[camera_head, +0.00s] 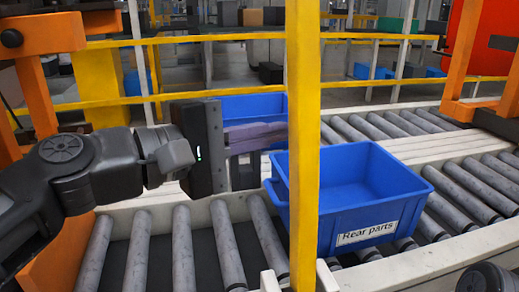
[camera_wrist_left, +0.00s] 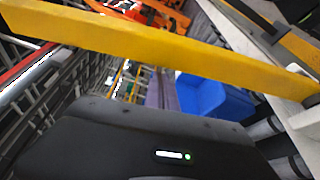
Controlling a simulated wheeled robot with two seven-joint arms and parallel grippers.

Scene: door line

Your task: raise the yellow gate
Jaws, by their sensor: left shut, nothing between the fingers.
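The yellow gate bar (camera_head: 303,150) stands upright in the head view, running from the top edge to the bottom edge in front of the conveyor. In the left wrist view the yellow bar (camera_wrist_left: 150,45) crosses the upper part at a slant. My left gripper (camera_head: 268,136) comes in from the left, level, with its fingers shut and empty. Its fingertips end at the bar's left edge in the picture; I cannot tell whether they touch it or pass behind it. Its fingers also show in the left wrist view (camera_wrist_left: 162,92). My right gripper is out of view.
A blue bin (camera_head: 345,212) labelled "Rear parts" sits on the rollers (camera_head: 183,245) behind the bar; another blue bin (camera_head: 238,106) is farther back. Orange frames (camera_head: 40,40) stand at both sides. Yellow railings (camera_head: 400,82) run behind. The near rollers at left are empty.

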